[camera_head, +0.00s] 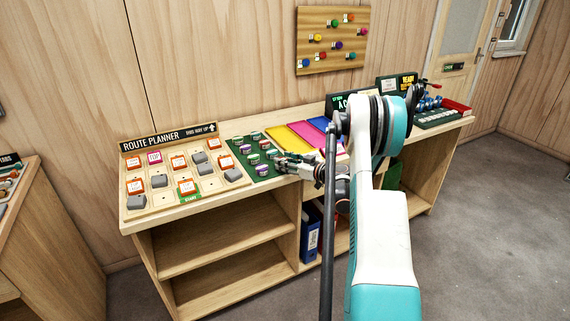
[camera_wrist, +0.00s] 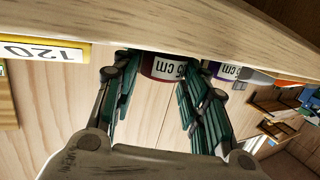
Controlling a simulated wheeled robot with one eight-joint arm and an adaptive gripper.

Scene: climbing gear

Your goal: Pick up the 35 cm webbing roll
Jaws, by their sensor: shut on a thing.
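In the wrist view a dark red webbing roll (camera_wrist: 152,74) sits between the two green-padded fingers of my gripper (camera_wrist: 164,68). Its white label reads "5 cm", with the part before that cut off. A purple roll (camera_wrist: 221,71) with a "cm" label is just outside the right finger. In the head view my gripper (camera_head: 284,162) is low at the right side of the green board (camera_head: 236,147), which carries several small rolls. The held roll is not clear there, and I cannot tell whether it is lifted.
The route planner board (camera_head: 160,202) with orange-and-white and grey blocks is left of the rolls. Yellow, pink and blue panels (camera_head: 285,138) lie behind my arm. Open shelves (camera_head: 225,245) are below.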

